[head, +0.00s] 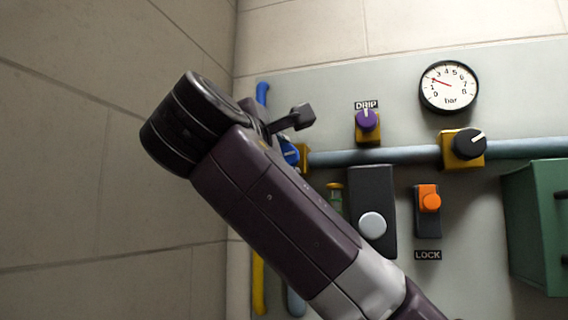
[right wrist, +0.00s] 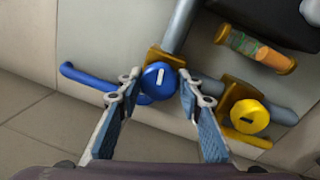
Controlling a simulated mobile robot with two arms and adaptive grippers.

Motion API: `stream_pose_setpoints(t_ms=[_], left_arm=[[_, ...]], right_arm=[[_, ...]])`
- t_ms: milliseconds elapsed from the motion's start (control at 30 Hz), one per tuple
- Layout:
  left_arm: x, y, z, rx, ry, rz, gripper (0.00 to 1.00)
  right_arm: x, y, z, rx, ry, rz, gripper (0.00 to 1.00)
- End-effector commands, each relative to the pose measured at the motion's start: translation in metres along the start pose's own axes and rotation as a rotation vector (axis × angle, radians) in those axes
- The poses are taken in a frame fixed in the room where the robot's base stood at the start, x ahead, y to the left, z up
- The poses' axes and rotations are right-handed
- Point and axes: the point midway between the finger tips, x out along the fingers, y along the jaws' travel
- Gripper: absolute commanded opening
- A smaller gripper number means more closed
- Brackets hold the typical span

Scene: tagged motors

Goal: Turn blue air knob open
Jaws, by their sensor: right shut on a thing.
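The blue air knob (right wrist: 158,82) is round with a white mark on its face, on a brass valve body in the pipe. In the right wrist view it sits between the two fingertips of my right gripper (right wrist: 159,77), which is shut on it. In the head view only part of the blue knob (head: 290,153) shows beside my right arm, with one dark finger above it. My own arm hides the rest of the knob and most of the gripper there. My left gripper is not in view.
Along the panel are a purple DRIP knob (head: 367,120), a black knob (head: 470,143), a gauge (head: 449,88), an orange LOCK switch (head: 429,198) and a green box (head: 535,225). A tiled wall (head: 80,220) bounds the left.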

Motion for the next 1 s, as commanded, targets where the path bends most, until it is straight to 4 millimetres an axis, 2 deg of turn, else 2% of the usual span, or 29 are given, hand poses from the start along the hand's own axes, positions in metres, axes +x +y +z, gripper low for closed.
stream_pose_setpoints(t_ms=[400,867,900,1000], left_arm=[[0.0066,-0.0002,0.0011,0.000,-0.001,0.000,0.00],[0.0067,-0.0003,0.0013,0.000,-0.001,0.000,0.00],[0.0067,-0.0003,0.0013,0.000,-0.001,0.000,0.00],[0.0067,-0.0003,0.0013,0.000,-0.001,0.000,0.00]], right_arm=[[0.0001,-0.0014,-0.0010,0.150,-0.014,-0.005,0.09],[0.0001,-0.0013,-0.0007,0.164,-0.016,-0.006,0.09],[0.0001,-0.0013,-0.0007,0.163,-0.016,-0.006,0.35],[0.0001,-0.0012,-0.0007,0.163,-0.016,-0.006,0.46]])
